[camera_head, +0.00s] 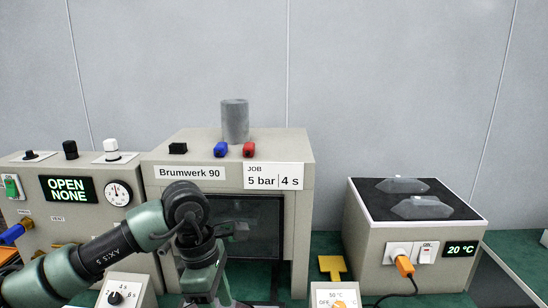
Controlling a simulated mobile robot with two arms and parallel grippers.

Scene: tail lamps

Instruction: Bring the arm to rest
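My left arm (108,250) comes in from the lower left, green-grey with black joints. It bends at a black joint (186,205) in front of the Brumwerk 90 machine (300,172), and its last visible link (203,276) points down to the bottom edge. The gripper itself lies below the frame, so its fingers are hidden. The arm covers part of the machine's dark window (255,228); I cannot tell whether it touches the machine. My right arm and gripper do not show.
A panel (68,188) reading OPEN NONE stands left. A grey cylinder (235,121) and small blue (221,148) and red (249,149) parts sit on the machine. At right, a heater box (375,245) reading 20 °C carries two clear grey pieces. A yellow piece (332,266) lies between.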

